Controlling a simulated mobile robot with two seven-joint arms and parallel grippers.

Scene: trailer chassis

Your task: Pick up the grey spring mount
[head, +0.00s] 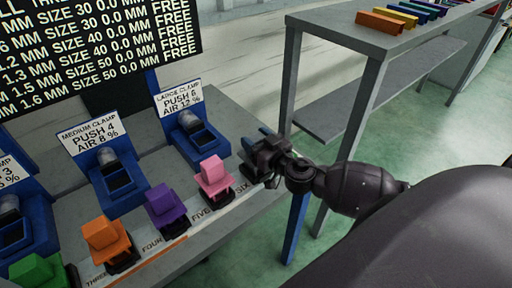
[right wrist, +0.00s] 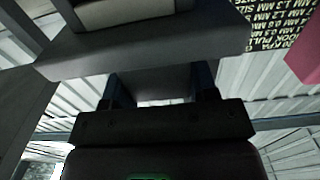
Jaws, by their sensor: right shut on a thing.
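My right gripper (head: 266,150) is at the place marked SIX, at the right end of the row of coloured blocks on the bench. It is shut on the grey spring mount. In the right wrist view the grey spring mount (right wrist: 145,55) shows as a wide grey block with a narrower grey part between the two fingers (right wrist: 160,90). In the head view the gripper hides most of the mount. Whether it is clear of its dark base cannot be told. My left gripper is not in view.
Pink (head: 213,175), purple (head: 166,205), orange (head: 105,238) and green (head: 38,270) blocks stand left of the gripper. Blue clamp stations (head: 192,137) with signs stand behind. A grey shelf table (head: 390,40) with coloured bars is at the upper right. Green floor lies between.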

